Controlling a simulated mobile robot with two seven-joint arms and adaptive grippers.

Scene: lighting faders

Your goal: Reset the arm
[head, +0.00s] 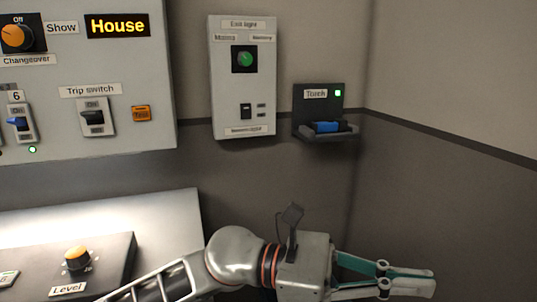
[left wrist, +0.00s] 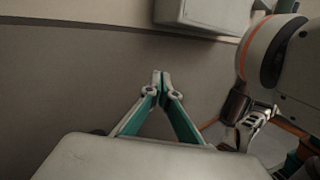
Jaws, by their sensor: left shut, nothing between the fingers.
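My left arm comes in low from the left in the head view. Its gripper (head: 432,280) points right, in front of the dark lower wall. The gripper is shut and empty, and its fingertips meet in the left wrist view (left wrist: 160,76). It touches none of the panels. I cannot make out my right gripper. Parts of my own body show at the right of the left wrist view.
A control panel (head: 150,50) with switches is on the wall at left. The exit light box (head: 220,110) and torch holder (head: 305,107) with a blue torch (head: 326,127) are right of it. A desk unit (head: 110,260) with an orange knob (head: 77,257) stands lower left.

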